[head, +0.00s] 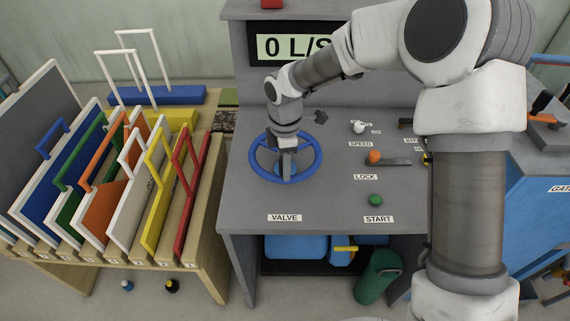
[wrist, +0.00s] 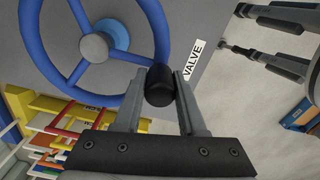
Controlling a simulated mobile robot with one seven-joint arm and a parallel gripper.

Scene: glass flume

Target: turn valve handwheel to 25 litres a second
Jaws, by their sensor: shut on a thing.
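The blue valve handwheel (head: 318,158) lies on the grey console top behind the VALVE label (head: 284,218). My gripper (head: 287,160) reaches down onto the wheel from above. In the wrist view, the wheel (wrist: 161,25) fills the upper left, with a grey hub cap and blue spokes. A black knob (wrist: 159,86) sits at its rim near the VALVE label. My gripper's fingers (wrist: 160,90) are on either side of this knob and shut on it. The display (head: 282,46) reads "0 L/S", its right edge hidden behind my arm.
Right of the wheel stand a white SPEED knob (head: 358,127), an orange-knobbed LOCK lever (head: 374,157) and a green START button (head: 376,200). A wooden rack (head: 204,262) of coloured framed panels stands close on the left. My arm hides part of the console's right side.

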